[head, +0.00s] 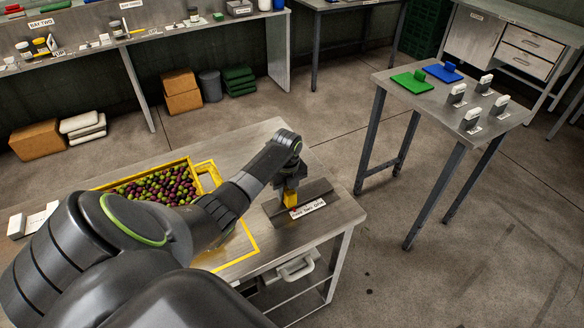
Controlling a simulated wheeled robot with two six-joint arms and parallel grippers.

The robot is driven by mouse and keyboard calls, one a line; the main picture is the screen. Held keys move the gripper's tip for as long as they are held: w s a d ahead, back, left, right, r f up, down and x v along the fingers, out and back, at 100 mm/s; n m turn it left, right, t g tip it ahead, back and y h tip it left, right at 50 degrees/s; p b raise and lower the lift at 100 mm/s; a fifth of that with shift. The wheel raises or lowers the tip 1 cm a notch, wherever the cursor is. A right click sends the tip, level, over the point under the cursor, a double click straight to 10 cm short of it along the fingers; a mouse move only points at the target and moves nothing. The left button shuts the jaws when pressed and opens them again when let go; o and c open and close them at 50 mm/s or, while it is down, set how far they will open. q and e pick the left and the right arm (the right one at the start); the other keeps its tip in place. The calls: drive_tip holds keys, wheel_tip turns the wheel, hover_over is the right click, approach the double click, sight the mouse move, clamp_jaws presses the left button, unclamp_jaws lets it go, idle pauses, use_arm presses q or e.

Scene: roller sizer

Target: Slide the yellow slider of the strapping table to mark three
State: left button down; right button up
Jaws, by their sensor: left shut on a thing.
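The steel strapping table (345,212) stands in front of me. On its right part is a dark slider track (318,190) with a small white label (308,208) carrying print too small to read. The yellow slider (291,198) stands on this track, close to the label. My left arm reaches across the table from the lower left. My left gripper (290,186) points down from above and is shut on the yellow slider. The gripper hides the slider's top. I cannot tell which mark the slider is at. My right gripper is not in view.
A yellow-edged tray of green and purple olive-like fruit (150,184) lies on the table, left of the slider and partly behind my arm. A smaller table (430,95) with green, blue and white handled pieces stands at the right. Open concrete floor lies between.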

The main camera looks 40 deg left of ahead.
use_arm(q)
drive_tip(key=shift+s+a+r, duration=0.1)
drive_tip(key=shift+r, duration=0.05)
drive_tip(key=shift+w, duration=0.3)
drive_tip(key=c, duration=1)
unclamp_jaws()
drive_tip(key=shift+w+d, duration=0.15)
drive_tip(key=shift+d, duration=0.05)
drive_tip(key=shift+r, duration=0.3)
drive_tip(key=shift+r+p, duration=0.85)
drive_tip(key=shift+r, duration=7.45)
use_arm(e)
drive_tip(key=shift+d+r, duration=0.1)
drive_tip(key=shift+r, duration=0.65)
